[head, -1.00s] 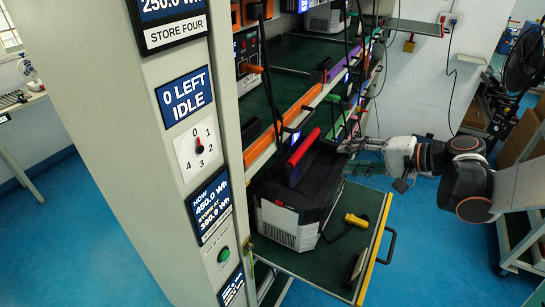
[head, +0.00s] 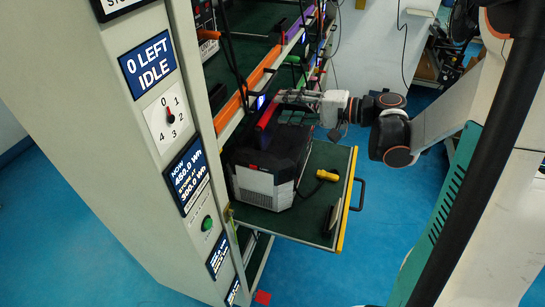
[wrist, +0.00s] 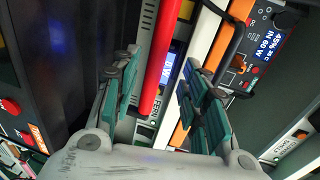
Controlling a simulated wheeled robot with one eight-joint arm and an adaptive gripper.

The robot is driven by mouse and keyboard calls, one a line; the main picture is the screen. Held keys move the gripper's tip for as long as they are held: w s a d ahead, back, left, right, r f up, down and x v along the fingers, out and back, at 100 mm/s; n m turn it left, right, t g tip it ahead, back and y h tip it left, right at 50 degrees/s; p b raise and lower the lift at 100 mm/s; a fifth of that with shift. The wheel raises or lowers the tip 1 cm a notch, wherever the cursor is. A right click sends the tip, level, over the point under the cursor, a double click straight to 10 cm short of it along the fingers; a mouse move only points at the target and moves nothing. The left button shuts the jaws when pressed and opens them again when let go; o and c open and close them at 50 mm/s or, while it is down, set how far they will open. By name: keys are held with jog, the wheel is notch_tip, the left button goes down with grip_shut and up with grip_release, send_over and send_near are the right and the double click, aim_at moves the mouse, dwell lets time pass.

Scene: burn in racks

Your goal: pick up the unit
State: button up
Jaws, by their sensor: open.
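The unit (head: 262,172) is a black and light-grey box with a red handle (head: 267,114) on top. It sits on a pulled-out green shelf (head: 312,222) of the rack. My gripper (head: 284,97) is at the top of the unit, by the far end of the handle. In the wrist view my gripper (wrist: 158,85) is open, and the red handle (wrist: 160,55) shows between its two padded fingers, nearer the left one. I cannot tell whether a finger touches it.
A yellow plug-like piece (head: 327,176) lies on the shelf beside the unit. The rack's front panel (head: 150,150) with displays stands at left. Cables hang near the upper shelves. Blue floor (head: 400,225) is open right of the shelf.

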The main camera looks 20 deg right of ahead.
aim_at(273, 107)
jog(key=x, duration=0.1)
jog(key=b+x, duration=0.1)
jog(key=x, duration=0.2)
jog(key=shift+s+a+f, duration=0.25)
jog(key=shift+a+f, duration=0.05)
jog(key=shift+f, duration=0.05)
jog(key=shift+w+a, duration=0.3)
grip_shut()
